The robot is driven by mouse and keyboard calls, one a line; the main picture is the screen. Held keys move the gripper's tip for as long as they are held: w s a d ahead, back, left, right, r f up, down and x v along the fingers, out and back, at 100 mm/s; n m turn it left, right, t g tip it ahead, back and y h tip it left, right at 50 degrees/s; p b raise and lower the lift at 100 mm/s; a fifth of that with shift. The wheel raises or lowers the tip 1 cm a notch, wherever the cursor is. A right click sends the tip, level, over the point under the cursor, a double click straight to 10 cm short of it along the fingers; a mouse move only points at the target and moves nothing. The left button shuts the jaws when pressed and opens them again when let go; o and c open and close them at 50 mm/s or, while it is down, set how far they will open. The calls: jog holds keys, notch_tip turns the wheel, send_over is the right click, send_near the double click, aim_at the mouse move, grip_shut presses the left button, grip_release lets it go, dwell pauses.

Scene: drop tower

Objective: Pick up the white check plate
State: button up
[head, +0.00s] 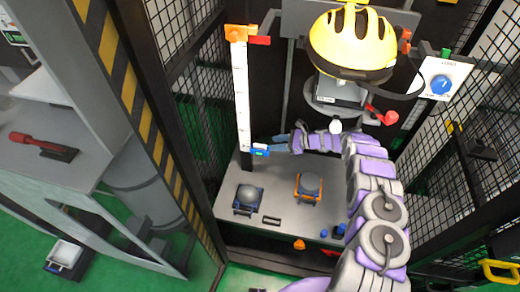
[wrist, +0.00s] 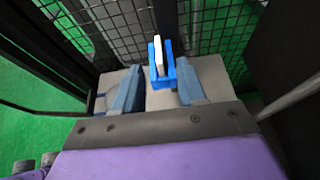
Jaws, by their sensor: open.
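A thin white plate (wrist: 159,52), which looks like the check plate, stands upright in a blue holder (wrist: 161,74) in the wrist view. The holder also shows in the head view (head: 260,154), at the foot of a white scale, where the plate is too small to make out clearly. My gripper (wrist: 160,68) is open, with one blue-grey finger on each side of the holder. The plate lies ahead between the fingers, and I see no contact. In the head view my gripper (head: 276,142) is just right of the holder.
A grey bench (head: 285,222) carries two dome-topped blocks, one in a blue frame (head: 248,197) and one in an orange frame (head: 309,186). A yellow helmet (head: 352,42) sits above my arm. The upright white scale (head: 241,95) and mesh walls (head: 190,50) bound the space.

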aim_at(261, 145)
jog(key=b+x, duration=0.1)
jog(key=x, duration=0.6)
jog(key=shift+a+b, duration=0.25)
jog(key=shift+b, duration=0.1)
jog(key=shift+d+r, duration=0.15)
jog(key=shift+d, duration=0.65)
jog(key=shift+c, duration=0.8)
jog(key=shift+a, duration=0.6)
grip_shut()
